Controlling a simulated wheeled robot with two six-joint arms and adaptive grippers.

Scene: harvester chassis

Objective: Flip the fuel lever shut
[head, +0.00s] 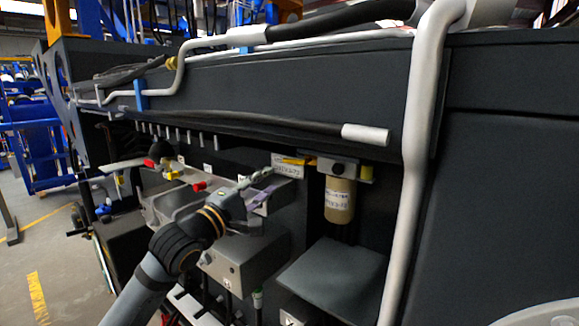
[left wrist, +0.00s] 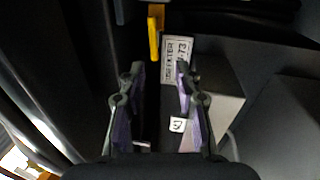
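The fuel lever (head: 292,160) is a small yellow handle beside the head of the tan fuel filter (head: 339,198), which hangs under the chassis beam. It sticks out to the left, above a white label. In the left wrist view the yellow lever (left wrist: 154,38) stands beyond the fingertips, closer to the line of the left finger. My left gripper (head: 262,186) is just below and left of the lever, apart from it. The left wrist view shows its two purple-padded fingers (left wrist: 160,75) spread with nothing between them. My right gripper is not in view.
A white label plate (left wrist: 177,58) lies just beyond the fingers. A grey box (head: 245,262) sits below the gripper, and a grey sloped plate (head: 333,278) below the filter. A pale vertical pipe (head: 408,170) stands to the right. Red and yellow valve handles (head: 185,180) are at left.

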